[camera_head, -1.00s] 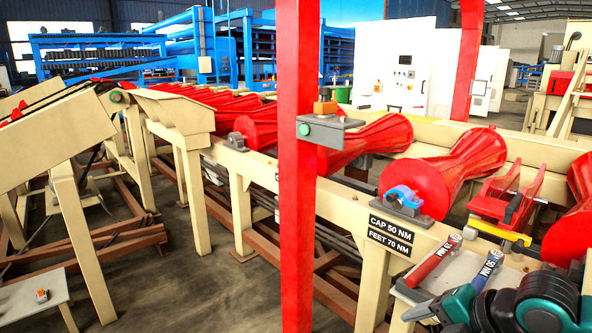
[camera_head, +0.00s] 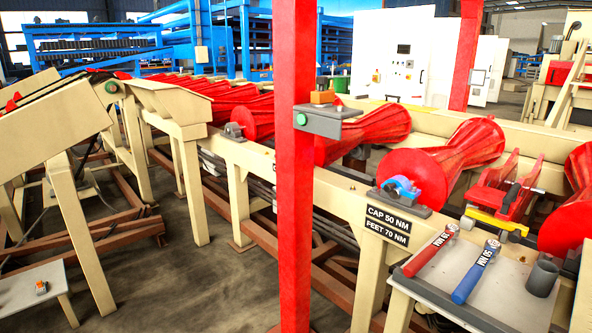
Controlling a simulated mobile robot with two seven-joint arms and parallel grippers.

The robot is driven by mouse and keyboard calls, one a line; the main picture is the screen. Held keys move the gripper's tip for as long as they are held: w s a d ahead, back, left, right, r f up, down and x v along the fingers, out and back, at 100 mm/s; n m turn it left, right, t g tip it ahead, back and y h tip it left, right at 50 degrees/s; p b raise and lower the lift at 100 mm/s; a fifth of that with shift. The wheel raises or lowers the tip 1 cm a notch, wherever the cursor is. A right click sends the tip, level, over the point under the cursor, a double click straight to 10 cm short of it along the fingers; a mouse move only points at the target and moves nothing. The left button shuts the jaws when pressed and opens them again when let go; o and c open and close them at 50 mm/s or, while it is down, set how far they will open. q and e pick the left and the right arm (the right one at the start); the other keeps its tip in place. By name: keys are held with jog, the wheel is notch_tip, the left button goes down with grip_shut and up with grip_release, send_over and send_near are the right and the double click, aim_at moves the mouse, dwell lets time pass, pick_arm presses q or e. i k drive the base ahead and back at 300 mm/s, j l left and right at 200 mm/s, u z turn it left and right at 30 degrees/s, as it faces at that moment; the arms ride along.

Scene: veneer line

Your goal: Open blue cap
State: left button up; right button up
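The blue cap (camera_head: 403,186) sits on a grey bearing block (camera_head: 408,204) at the near end of a red roller, on the beige rail. It appears closed over the shaft end; its bolts are too small to make out. A tray (camera_head: 506,302) at lower right holds a red-handled wrench (camera_head: 430,254) and a blue-handled wrench (camera_head: 474,273) marked 50 NM. A grey cup (camera_head: 542,278) stands at their right. Neither of my grippers is in view.
A sign (camera_head: 388,224) below the cap reads CAP 50 NM, FEET 70 NM. A red post (camera_head: 295,200) stands in the foreground left of the cap. A red and yellow fixture (camera_head: 507,195) sits right of the cap. Red rollers line the conveyor.

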aim_at(401, 183)
jog(key=i+z, duration=0.1)
jog(key=z, duration=0.2)
jog(key=i+j+z, duration=0.1)
jog(key=z, duration=0.2)
jog(key=i+j+z, duration=0.4)
jog(key=i+j, duration=0.15)
jog(key=j, duration=0.35)
jog(key=i+j, duration=0.15)
jog(key=j, duration=0.15)
jog(key=i+j+z, duration=0.1)
jog(key=i+j, duration=0.2)
jog(key=j, duration=0.25)
